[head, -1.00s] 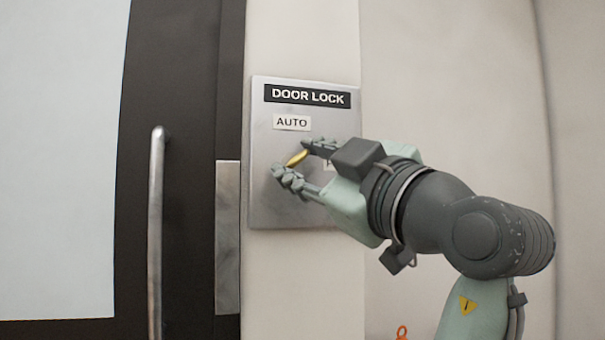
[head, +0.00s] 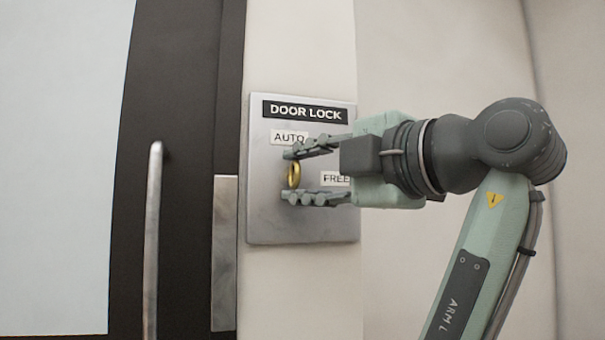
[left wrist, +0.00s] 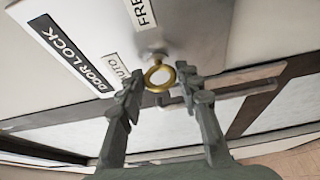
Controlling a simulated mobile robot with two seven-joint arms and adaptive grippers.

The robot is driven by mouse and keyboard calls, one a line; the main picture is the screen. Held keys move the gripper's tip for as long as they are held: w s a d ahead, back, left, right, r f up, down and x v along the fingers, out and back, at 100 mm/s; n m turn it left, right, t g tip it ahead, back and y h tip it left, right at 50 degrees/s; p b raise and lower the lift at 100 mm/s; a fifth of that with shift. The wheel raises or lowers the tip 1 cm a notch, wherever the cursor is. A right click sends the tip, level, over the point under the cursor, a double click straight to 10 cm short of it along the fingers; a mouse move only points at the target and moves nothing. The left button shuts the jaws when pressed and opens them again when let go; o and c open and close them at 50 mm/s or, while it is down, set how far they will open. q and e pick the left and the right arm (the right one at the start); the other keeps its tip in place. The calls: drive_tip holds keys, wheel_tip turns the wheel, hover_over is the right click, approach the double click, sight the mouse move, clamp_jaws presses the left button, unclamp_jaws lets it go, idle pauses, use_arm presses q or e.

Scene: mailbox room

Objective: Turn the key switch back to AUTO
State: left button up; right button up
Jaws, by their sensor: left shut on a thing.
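The DOOR LOCK panel (head: 270,225) is a metal plate on the pale wall, with an AUTO label (head: 280,138) above its middle and a FREE label (head: 337,178) at the right. The brass key (head: 294,177) is in the panel's switch, its round bow nearly upright below AUTO. My left gripper (head: 291,177) comes from the right and is shut on the key, one finger above and one below it. Its fingers partly cover the AUTO and FREE labels. In the left wrist view the ring-shaped bow (left wrist: 159,78) sits between the fingertips. The key's shaft is mostly hidden.
A dark-framed door with a long vertical metal handle (head: 153,240) stands left of the panel. A metal strike plate (head: 224,255) is on the frame beside it. The wall right of my left arm is bare.

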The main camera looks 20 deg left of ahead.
use_arm(q)
drive_tip(key=shift+n, duration=0.3)
idle(0.4)
drive_tip(key=o, duration=1.2)
drive_tip(key=shift+c, duration=0.2)
drive_tip(key=shift+r, duration=0.1)
